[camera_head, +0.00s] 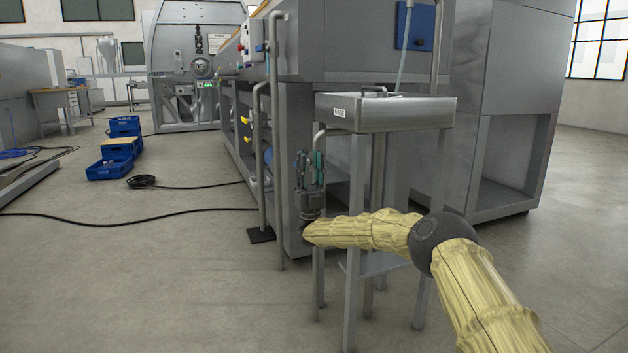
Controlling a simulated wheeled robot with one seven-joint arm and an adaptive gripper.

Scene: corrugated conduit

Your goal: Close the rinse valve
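A steel basin (388,114) on legs stands right of centre in the head view, with a small white label (339,112) that seems to read RINSE. A grey pipe (333,132) bends from the basin's left side and drops behind my gripper. My gripper (310,157) points up beside the basin's left legs, below its rim. Its two teal fingers look parted, with nothing clearly held. I cannot make out a valve handle on this pipe; it may be hidden by the gripper. A small blue handle (262,47) shows on pipework farther left.
A long grey machine (380,40) stands behind the basin. Upright pipes (277,150) stand close left of my gripper. Black cable (120,218) runs across the floor at left. Blue crates (108,171) stand farther back. The floor in the left foreground is clear.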

